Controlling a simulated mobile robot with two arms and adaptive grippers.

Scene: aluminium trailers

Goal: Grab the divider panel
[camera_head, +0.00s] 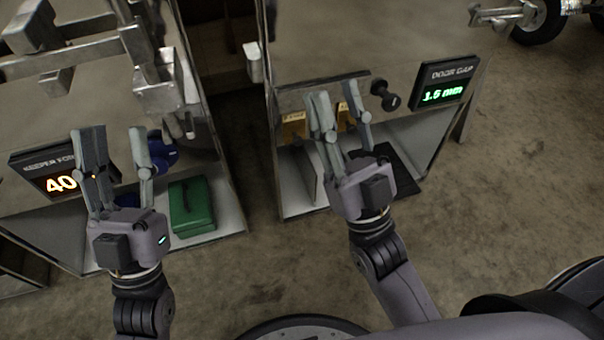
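A thin, pale upright panel (307,174), which looks like the divider panel, stands inside the right-hand metal compartment, left of a dark mat. My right gripper (337,97) is over this compartment, its fingers spread apart with nothing visible between them. Its left finger and body are just right of the panel in the picture and may cover part of it; I cannot tell whether they touch. My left gripper (112,135) is open and empty in front of the left-hand compartment, well away from the panel.
Bare floor lies between.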

